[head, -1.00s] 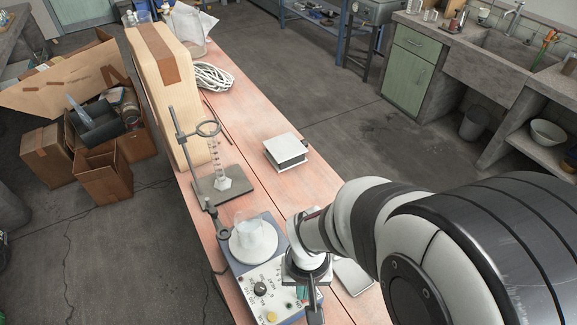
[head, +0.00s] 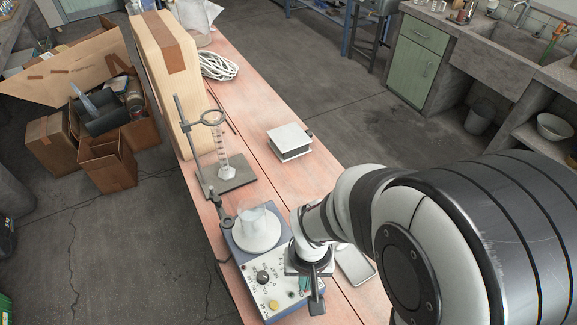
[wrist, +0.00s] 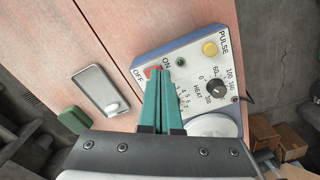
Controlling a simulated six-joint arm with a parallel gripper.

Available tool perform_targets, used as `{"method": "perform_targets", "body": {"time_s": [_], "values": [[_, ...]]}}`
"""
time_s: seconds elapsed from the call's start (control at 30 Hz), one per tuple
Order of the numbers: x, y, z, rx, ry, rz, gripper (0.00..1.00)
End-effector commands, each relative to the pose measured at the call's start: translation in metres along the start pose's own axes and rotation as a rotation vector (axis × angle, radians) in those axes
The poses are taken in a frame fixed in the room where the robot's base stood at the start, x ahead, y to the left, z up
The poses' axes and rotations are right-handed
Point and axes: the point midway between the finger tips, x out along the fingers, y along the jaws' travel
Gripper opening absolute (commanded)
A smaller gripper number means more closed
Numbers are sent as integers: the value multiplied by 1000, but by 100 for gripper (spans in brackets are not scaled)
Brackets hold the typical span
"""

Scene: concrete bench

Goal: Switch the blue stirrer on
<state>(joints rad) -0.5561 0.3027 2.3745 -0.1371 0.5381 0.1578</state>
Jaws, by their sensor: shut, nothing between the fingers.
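In the head view my gripper (head: 316,306) is over the panel's right side.
A stand (head: 226,180) with a ring and glass cylinder is behind the stirrer. A white box (head: 290,141) lies farther back. The bench between them is clear.

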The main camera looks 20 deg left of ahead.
Motion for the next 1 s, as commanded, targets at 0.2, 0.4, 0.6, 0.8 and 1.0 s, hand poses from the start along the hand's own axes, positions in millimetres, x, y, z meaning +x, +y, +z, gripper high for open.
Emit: {"method": "perform_targets", "body": {"time_s": [0.2, 0.4, 0.6, 0.8, 1.0], "values": [[4, 0, 0, 0, -1, 0, 0], [6, 0, 0, 0, -1, 0, 0], [9, 0, 0, -1, 0, 0, 0], [8, 0, 0, -1, 2, 0, 0], [-15, 0, -1, -1, 4, -1, 0]]}}
